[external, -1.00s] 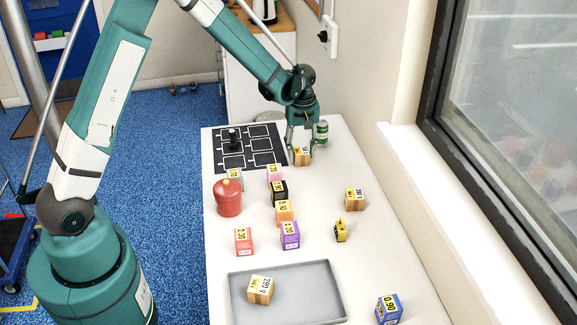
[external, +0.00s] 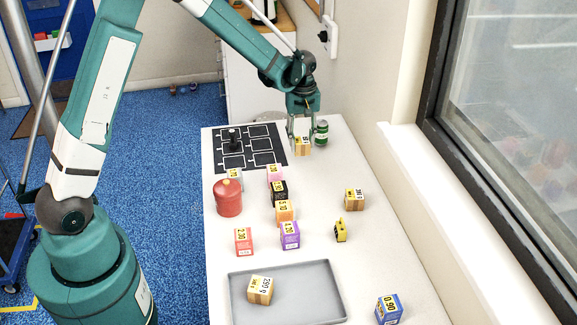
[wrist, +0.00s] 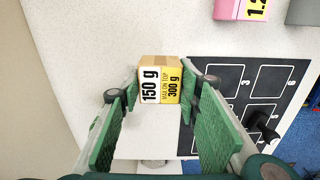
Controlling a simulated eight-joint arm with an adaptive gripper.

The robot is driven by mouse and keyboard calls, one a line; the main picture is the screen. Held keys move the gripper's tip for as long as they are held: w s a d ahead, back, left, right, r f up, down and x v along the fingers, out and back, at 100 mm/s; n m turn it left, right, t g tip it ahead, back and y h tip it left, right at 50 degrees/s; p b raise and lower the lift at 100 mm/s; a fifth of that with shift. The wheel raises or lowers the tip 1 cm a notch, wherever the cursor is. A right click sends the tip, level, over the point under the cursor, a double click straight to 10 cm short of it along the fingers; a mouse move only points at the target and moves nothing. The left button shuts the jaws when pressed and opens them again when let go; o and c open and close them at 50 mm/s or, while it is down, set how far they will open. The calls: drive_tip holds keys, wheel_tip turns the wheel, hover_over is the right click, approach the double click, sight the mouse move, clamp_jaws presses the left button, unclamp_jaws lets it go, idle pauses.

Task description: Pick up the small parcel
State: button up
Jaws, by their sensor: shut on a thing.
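My gripper (external: 302,138) is at the far end of the white table, pointing down. It is shut on a small brown parcel (external: 303,148) with white and yellow labels. In the wrist view the parcel (wrist: 160,82) sits between the green finger pads, its labels reading "150 g" and "MAX ON TOP 300 g". I cannot tell for sure how high it is above the table. Another brown parcel (external: 260,290) lies in the grey tray (external: 325,300), and one more (external: 354,199) stands at the right of the table.
A black mat with white outlines (external: 270,141) and a dark knobbed weight lies to the left. A red pot (external: 228,198), several coloured cartons and a blue box (external: 389,309) stand nearer.

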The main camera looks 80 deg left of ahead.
sight(302, 140)
drive_tip(key=shift+r, duration=2.7)
drive_tip(key=shift+d, duration=0.1)
drive_tip(key=w+d+m, duration=0.2)
drive_tip(key=d+m, duration=0.2)
drive_tip(key=d, duration=2.8)
drive_tip(key=s+d+m, duration=0.1)
drive_tip(key=s+d, duration=0.3)
drive_tip(key=d, duration=0.5)
drive_tip(key=s+d+m+b, duration=0.1)
drive_tip(key=s+d, duration=0.3)
drive_tip(key=d, duration=0.5)
drive_tip(key=s+d+m, duration=0.2)
drive_tip(key=s+d, duration=0.2)
drive_tip(key=d, duration=0.4)
drive_tip(key=shift+s+d+r+m, duration=0.25)
drive_tip(key=shift+d+r+m, duration=0.1)
drive_tip(key=shift+d+m, duration=0.05)
drive_tip(key=shift+f, duration=0.1)
